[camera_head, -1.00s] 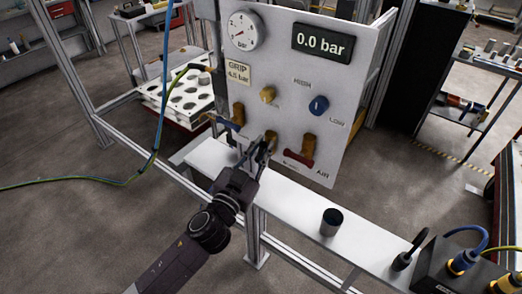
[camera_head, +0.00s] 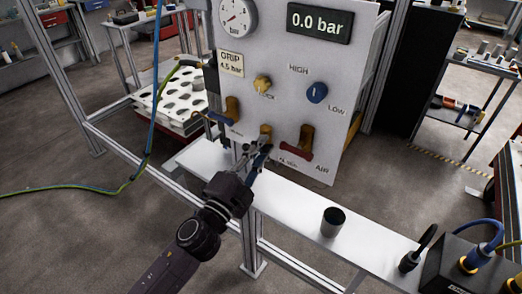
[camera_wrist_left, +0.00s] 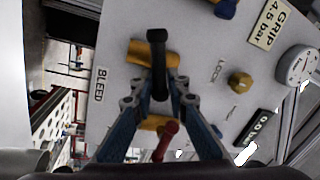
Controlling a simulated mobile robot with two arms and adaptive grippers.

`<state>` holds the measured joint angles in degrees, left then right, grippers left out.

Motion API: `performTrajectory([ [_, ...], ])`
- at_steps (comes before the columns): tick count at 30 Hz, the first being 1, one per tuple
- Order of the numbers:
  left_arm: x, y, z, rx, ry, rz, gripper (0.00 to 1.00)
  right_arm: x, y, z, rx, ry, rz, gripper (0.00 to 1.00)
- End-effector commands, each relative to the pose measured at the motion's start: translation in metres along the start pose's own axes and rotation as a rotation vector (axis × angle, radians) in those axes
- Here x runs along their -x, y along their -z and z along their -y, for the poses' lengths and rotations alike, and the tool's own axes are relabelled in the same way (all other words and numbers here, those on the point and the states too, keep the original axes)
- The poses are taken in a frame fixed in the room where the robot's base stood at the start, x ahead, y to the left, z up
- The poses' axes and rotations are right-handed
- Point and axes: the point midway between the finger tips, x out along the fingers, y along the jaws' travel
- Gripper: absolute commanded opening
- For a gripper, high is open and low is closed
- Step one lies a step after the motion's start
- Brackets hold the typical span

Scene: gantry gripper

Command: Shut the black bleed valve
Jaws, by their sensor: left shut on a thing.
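The bleed valve sits on the light grey panel, with a brass body (camera_head: 265,131) and a black lever (camera_wrist_left: 157,62). In the left wrist view the lever looks crosswise to the brass body, beside the BLEED label (camera_wrist_left: 101,84). My left gripper (camera_head: 257,147) is at the valve and hides most of the lever in the head view. In the wrist view its blue fingers (camera_wrist_left: 160,88) are on both sides of the lever, shut on it. My right gripper is not in view.
A yellow knob (camera_head: 263,83), blue selector (camera_head: 317,93), gauge (camera_head: 236,16) and 0.0 bar display (camera_head: 320,22) are above. A dark cup (camera_head: 333,222) stands on the white shelf (camera_head: 295,203).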

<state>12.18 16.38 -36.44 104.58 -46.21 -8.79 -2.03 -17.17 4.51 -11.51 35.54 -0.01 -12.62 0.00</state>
Motion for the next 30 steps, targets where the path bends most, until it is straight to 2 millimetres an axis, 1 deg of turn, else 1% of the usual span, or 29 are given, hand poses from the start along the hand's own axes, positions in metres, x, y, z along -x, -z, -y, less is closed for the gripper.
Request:
performTrajectory([
  [1,0.001,-0.001,-0.003,-0.042,-0.001,-0.009,0.0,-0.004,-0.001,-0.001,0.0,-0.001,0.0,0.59],
  [6,0.001,-0.001,-0.006,-0.174,-0.001,-0.036,0.0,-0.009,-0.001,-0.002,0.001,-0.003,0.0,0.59],
  [15,0.002,-0.001,-0.009,-0.333,-0.002,-0.068,0.0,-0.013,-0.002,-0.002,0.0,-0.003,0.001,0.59],
  [21,0.002,-0.002,-0.01,-0.381,-0.002,-0.078,0.0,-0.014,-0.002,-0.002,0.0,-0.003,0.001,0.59],
  [30,0.002,-0.002,-0.01,-0.396,-0.003,-0.08,0.0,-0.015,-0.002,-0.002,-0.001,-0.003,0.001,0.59],
])
